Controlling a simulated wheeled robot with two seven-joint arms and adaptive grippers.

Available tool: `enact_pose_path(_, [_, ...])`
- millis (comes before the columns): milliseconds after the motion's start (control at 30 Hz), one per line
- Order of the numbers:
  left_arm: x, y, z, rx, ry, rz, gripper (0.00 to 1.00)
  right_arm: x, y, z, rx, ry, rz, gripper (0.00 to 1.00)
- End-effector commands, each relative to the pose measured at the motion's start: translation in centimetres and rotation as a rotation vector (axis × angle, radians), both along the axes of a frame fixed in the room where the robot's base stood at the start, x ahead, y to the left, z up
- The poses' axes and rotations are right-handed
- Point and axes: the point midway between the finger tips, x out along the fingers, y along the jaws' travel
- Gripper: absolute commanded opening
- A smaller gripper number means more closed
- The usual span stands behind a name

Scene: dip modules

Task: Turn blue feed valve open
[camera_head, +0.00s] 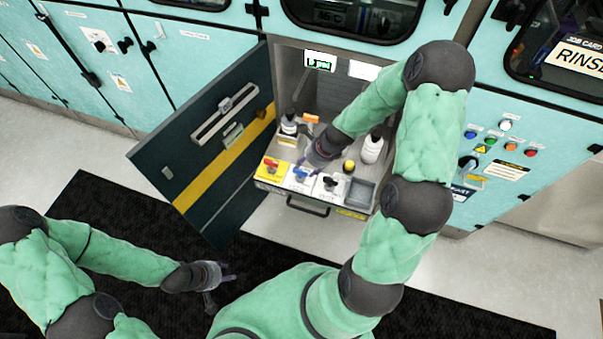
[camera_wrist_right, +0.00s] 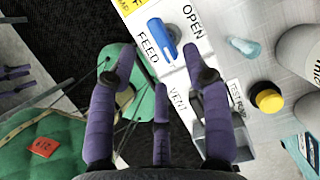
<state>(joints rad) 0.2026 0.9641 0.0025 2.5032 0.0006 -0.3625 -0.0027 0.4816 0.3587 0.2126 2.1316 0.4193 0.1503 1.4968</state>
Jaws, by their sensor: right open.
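The blue feed valve handle (camera_head: 301,173) sits on a white block in the pull-out tray. In the right wrist view the handle (camera_wrist_right: 162,39) lies between the printed words FEED and OPEN, its long side roughly along the lettering. My right gripper (camera_head: 318,153) is over the tray just behind the valve. Its purple fingers (camera_wrist_right: 160,68) are spread and empty in the right wrist view, with the handle beyond their tips and apart from them. My left gripper (camera_head: 213,284) is low at the left above the black mat, its fingers apart and empty.
A red valve (camera_head: 271,163) on a yellow block and a black-handled VENT valve (camera_head: 330,183) flank the blue one. A white bottle (camera_head: 372,148), a yellow-capped item (camera_head: 349,166) and a grey bin (camera_head: 360,193) stand to the right. An open cabinet door (camera_head: 205,145) is at left.

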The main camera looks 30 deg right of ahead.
Motion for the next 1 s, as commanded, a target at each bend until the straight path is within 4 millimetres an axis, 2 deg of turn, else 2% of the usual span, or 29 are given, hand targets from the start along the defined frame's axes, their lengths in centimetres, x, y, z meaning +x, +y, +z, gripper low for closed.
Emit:
enact_pose_path(33, [0.0, 0.0, -1.0, 0.0, 0.0, 0.0, 0.4, 0.2, 0.3, -1.4, 0.001, 0.001, 0.001, 0.49])
enact_pose_path(100, [0.0, 0.0, -1.7, 0.0, 0.0, 0.0, 0.4, 0.6, 0.6, -2.4, 0.001, 0.001, 0.002, 0.49])
enact_pose_path(300, [0.0, 0.0, -2.9, 0.0, 0.0, 0.0, 0.4, 1.3, 1.1, -4.3, 0.0, 0.0, 0.001, 0.49])
enact_pose_path(767, [0.0, 0.0, -3.3, 0.0, 0.0, 0.0, 0.4, 1.6, 1.4, -5.0, -0.001, -0.001, 0.001, 0.49])
enact_pose_path(867, [0.0, 0.0, -3.3, 0.0, -0.001, 0.0, 0.4, 1.6, 1.4, -5.0, -0.001, -0.001, 0.001, 0.26])
enact_pose_path(933, [0.0, 0.0, -3.3, 0.0, 0.0, 0.0, 0.4, 1.6, 1.4, -5.0, -0.001, -0.001, 0.001, 0.07])
enact_pose_path(967, [0.0, 0.0, -3.3, 0.0, 0.0, 0.0, 0.4, 1.6, 1.4, -5.0, -0.001, -0.001, 0.001, 0.0])
enact_pose_path(1000, [0.0, 0.0, -3.3, 0.0, 0.0, 0.0, 0.4, 1.6, 1.4, -5.0, -0.001, -0.001, 0.001, 0.0])
